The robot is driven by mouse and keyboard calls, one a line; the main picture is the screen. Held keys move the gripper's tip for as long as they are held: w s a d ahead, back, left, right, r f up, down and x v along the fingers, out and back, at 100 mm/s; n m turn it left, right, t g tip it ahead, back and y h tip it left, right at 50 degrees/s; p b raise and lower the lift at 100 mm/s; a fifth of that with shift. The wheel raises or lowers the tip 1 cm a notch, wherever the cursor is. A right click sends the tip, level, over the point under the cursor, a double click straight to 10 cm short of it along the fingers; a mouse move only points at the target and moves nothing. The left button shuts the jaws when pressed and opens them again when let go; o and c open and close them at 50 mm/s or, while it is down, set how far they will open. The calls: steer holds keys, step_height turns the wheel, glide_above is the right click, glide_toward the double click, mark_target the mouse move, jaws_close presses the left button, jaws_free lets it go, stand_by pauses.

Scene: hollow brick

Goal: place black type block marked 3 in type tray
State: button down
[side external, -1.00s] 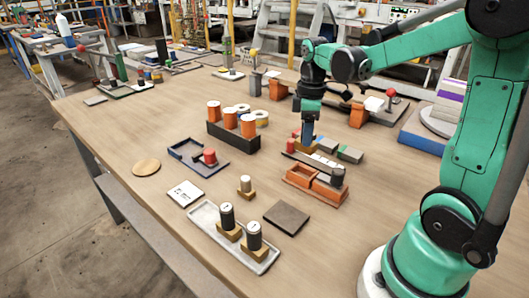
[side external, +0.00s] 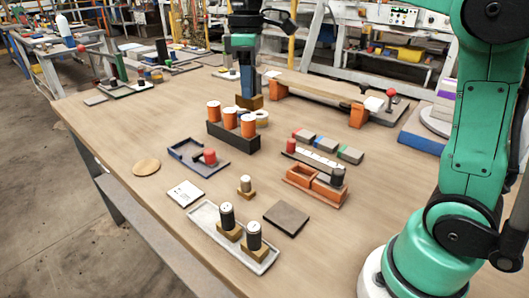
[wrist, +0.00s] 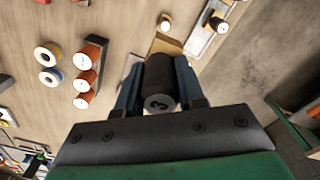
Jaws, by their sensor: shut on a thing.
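My gripper (side external: 246,88) is shut on a black type block with a wooden base (side external: 250,102). The block is held high, just behind the orange-and-white spools. A pale tray (side external: 205,219), likely the type tray, is at the front with two black blocks (side external: 227,216) (side external: 254,237) upright on wooden bases.
The orange-and-white spools (side external: 230,118) stand in a black rack (side external: 226,135) close to my gripper. An orange divided box (side external: 313,183) is to the right.

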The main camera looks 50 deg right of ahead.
steer(key=w+a+f, duration=0.1)
steer(key=w+a, duration=0.1)
steer(key=a, duration=1)
glide_above(208, 216)
step_height(208, 216, down, 15)
steer(key=shift+r, duration=0.1)
steer(key=shift+f, duration=2.35)
steer(key=shift+f, duration=0.1)
steer(key=c, duration=0.5)
jaws_free()
steer(key=shift+c, duration=0.2)
